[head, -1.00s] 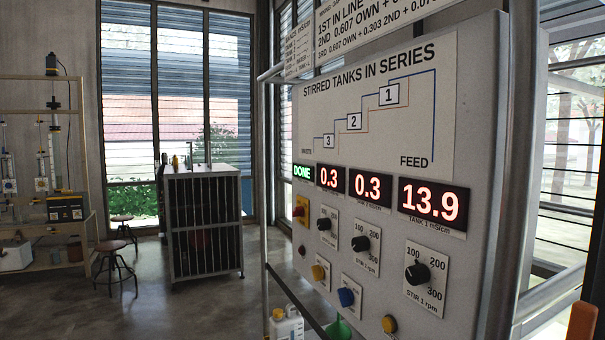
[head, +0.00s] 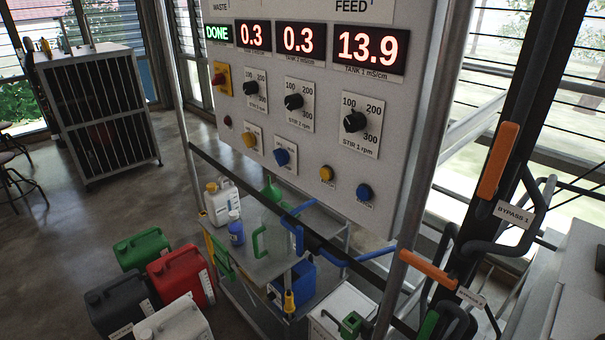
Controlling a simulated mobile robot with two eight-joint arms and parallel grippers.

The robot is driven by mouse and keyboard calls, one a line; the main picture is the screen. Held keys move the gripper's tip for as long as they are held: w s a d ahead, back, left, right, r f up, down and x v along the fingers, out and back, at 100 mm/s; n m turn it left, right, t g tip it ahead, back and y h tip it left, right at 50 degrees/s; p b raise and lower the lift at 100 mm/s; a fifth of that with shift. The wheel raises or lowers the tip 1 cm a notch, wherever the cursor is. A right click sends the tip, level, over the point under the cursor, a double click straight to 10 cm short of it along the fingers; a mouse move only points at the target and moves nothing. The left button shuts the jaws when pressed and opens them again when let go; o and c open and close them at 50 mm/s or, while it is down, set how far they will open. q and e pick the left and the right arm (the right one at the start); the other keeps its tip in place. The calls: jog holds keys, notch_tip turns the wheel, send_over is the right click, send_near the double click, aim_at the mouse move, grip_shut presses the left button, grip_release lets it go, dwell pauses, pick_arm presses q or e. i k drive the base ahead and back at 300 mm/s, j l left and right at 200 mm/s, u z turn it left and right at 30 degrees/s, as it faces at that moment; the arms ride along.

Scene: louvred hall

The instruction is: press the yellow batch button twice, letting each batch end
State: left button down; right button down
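The grey control panel (head: 410,130) stands in the middle of the head view. Low on it is a round yellow button (head: 326,174) with a small label too blurred to read, and a blue button (head: 364,191) to its right. Another yellow knob or button (head: 249,140) sits on a white plate further left; I cannot tell from the labels which yellow one is the batch button. A green display (head: 217,33) reads DONE. Red displays read 0.3, 0.3 and 13.9 (head: 369,48). Neither of my grippers is in view.
Three stir dials (head: 355,122) sit above the buttons. A trolley (head: 250,266) with bottles stands beneath the panel, with canisters (head: 181,275) on the floor at left. Orange-handled bypass pipework (head: 498,160) crowds the right. Open floor lies at the left.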

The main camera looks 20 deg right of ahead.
aim_at(325, 174)
jog(key=i+j, duration=0.1)
jog(key=j, duration=0.3)
jog(key=z, duration=1.65)
